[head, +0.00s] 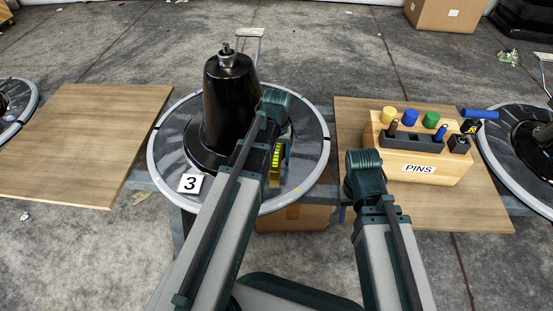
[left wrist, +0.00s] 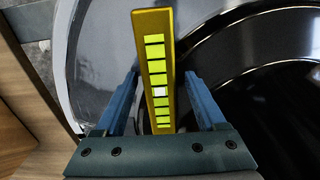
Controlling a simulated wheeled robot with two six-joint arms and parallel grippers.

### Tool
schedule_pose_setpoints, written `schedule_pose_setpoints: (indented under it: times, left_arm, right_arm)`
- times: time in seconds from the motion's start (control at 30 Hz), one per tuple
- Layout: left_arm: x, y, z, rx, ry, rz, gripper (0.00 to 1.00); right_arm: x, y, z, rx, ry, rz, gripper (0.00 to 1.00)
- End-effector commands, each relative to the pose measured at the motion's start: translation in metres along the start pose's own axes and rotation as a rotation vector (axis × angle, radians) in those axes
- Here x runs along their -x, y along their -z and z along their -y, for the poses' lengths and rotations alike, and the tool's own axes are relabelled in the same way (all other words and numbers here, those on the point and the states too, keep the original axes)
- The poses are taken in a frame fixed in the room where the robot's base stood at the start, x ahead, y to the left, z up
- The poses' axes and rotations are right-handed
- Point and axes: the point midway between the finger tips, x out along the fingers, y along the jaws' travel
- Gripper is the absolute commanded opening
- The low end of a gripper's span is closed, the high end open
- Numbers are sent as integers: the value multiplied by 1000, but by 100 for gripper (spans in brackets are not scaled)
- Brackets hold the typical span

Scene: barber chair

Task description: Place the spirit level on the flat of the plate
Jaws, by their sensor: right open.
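The yellow spirit level (head: 274,168) is at the right part of the round grey plate (head: 308,170), beside the black cone (head: 230,105). In the left wrist view the level (left wrist: 157,60) lies between the blue fingers of my left gripper (left wrist: 162,80), with gaps visible beside it. My left gripper (head: 282,152) is over the plate, partly hidden by its own arm. I cannot tell whether the level rests fully on the plate. My right gripper (head: 343,212) is open and mostly hidden by its wrist, between the plate and the right board.
A wooden pin block (head: 425,165) with coloured pins stands on the right board (head: 480,212). A blue-handled tool (head: 480,114) lies beside it. A bare wooden board (head: 85,140) is at left. A card marked 3 (head: 190,184) sits at the plate's front left.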

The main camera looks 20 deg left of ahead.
Motion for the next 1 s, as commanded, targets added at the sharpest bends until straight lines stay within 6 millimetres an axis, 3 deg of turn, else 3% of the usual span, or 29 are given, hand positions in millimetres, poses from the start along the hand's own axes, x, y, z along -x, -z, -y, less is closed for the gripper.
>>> schedule_pose_setpoints:
  times: [0.07,0.37,0.77,1.0]
  left_arm:
    - [0,0,0,0,0,0,56]
    - [0,0,0,0,0,0,2]
    - [0,0,0,0,0,0,0]
    - [10,0,0,0,0,0,0]
  right_arm:
    - [0,0,0,0,0,0,50]
    - [0,0,0,0,0,0,50]
    - [0,0,0,0,0,0,50]
    - [10,-1,-1,2,0,0,50]
